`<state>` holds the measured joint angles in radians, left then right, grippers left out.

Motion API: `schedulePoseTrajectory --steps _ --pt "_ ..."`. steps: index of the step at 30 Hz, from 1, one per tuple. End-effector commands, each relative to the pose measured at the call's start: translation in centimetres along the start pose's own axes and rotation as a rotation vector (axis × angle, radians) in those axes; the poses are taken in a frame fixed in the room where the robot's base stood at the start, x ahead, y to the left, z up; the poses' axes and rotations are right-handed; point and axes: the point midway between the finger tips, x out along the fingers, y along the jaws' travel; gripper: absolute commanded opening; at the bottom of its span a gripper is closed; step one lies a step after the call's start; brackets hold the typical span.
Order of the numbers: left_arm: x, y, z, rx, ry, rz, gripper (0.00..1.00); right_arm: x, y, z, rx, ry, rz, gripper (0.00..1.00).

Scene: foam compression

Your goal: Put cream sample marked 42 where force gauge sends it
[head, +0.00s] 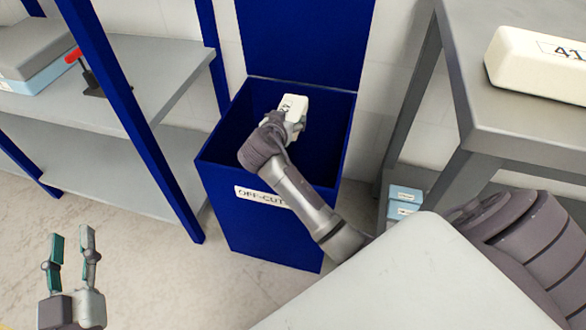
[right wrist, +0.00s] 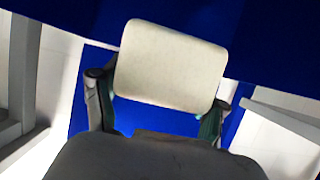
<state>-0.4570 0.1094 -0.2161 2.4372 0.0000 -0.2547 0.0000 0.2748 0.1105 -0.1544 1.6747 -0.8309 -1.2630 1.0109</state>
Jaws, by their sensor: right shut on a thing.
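A cream foam block (head: 303,104) is held over the open blue bin labelled OFF-CUT (head: 240,225), with the bin's walls around it. A dark mark shows on the block, but its number is too small to read. My right gripper (head: 291,122) is shut on the block. In the right wrist view the cream block (right wrist: 172,65) sits between both fingers, with blue bin surfaces behind it. My left gripper (head: 72,246) is open and empty at the lower left, away from the bin.
Another cream block marked 41 (head: 520,72) lies on the grey table (head: 510,125) at right. Light blue labelled blocks (head: 405,195) are low beside the bin. A blue-framed shelf (head: 150,95) at left holds a grey-and-blue block (head: 35,60) and a red-topped device (head: 75,57).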

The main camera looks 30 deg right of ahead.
Motion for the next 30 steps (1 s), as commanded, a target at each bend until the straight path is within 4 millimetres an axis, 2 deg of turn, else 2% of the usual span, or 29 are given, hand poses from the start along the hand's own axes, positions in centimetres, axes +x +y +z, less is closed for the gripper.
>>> schedulePoseTrajectory --steps 8,17,18,22,23,30 --pt "0.0 0.3 -1.9 -0.004 0.116 0.006 0.37 0.2 0.0 0.5 0.000 0.001 0.000 0.50" --pt "0.0 0.3 -2.1 -0.004 0.127 0.007 0.37 0.2 0.0 0.5 0.000 0.001 0.000 0.50" --pt "0.0 0.3 -2.1 -0.004 0.127 0.007 0.37 0.2 0.0 0.5 0.000 0.001 0.000 0.75" --pt "0.0 0.3 -2.1 -0.003 0.126 0.007 0.37 0.2 0.0 0.5 0.000 0.001 0.000 0.97" --pt "0.0 0.3 -2.1 -0.004 0.126 0.006 0.37 0.2 0.0 0.5 0.000 0.001 0.000 1.00" --pt "0.0 0.3 -2.1 -0.003 0.125 0.006 0.37 0.2 0.0 0.5 0.000 0.001 0.000 1.00"
